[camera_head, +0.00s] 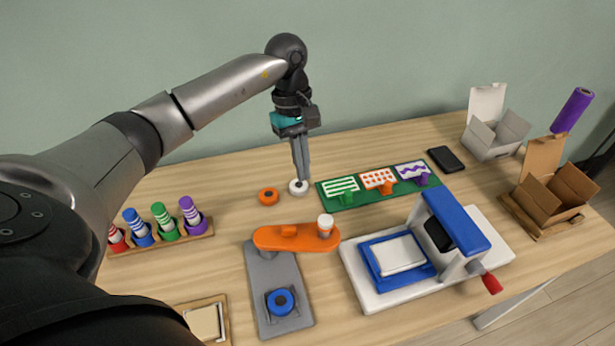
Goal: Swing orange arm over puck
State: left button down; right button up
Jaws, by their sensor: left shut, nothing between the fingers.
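The orange arm (272,238) lies across the far end of a grey base plate (262,268) and points right. A white puck (298,187) and an orange puck (268,197) are on the table behind. My left gripper (302,176) is shut and empty, pointing down at or just above the white puck; contact is unclear. My right gripper is not in view.
A blue and white press (455,225) stands right of the plate. A green board (365,196) with patterned cards lies behind it. A wooden rack (165,239) of colored cylinders is at left. Open boxes (490,135) and a phone (446,159) are at back right.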

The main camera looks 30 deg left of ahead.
aim_at(297, 235)
pick_arm(q)
jog(key=shift+s+d+f, duration=0.45)
jog(key=shift+d+f, duration=0.45)
jog(key=shift+f, duration=0.4)
jog(key=shift+s+d+f, duration=0.5)
jog(key=shift+d+f, duration=0.35)
jog(key=shift+f, duration=0.4)
jog(key=shift+s+d+f, duration=0.45)
jog(key=shift+d+f, duration=0.45)
jog(key=shift+f, duration=0.4)
